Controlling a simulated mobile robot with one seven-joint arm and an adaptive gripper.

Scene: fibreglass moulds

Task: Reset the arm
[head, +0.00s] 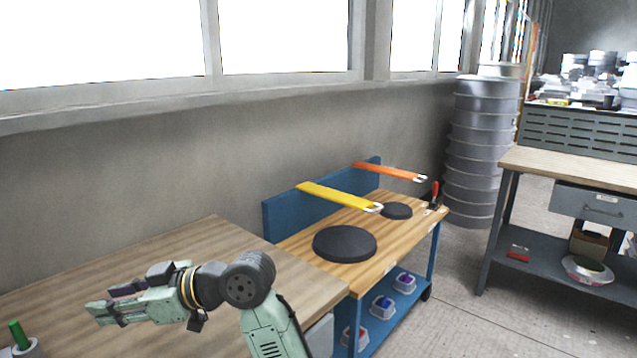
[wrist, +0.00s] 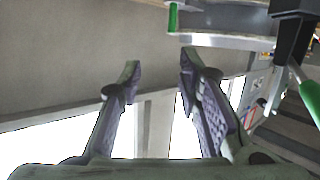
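My arm shows at the lower left of the head view, pale green with dark joints, stretched to the left over the plain wooden table (head: 180,262). My gripper (head: 103,299) is at its left end, above the table. In the wrist view my gripper (wrist: 160,68) has its two fingers spread apart. Nothing is between them; the grey wall and bright windows show behind, upside down. The gap to the table is hard to judge.
A green-handled item (head: 18,335) stands at the lower left. The blue workbench (head: 398,240) holds a large black disc (head: 345,244), a smaller disc (head: 397,211), a yellow strap (head: 335,195) and an orange strap (head: 385,171). A grey workbench (head: 560,168) stands right.

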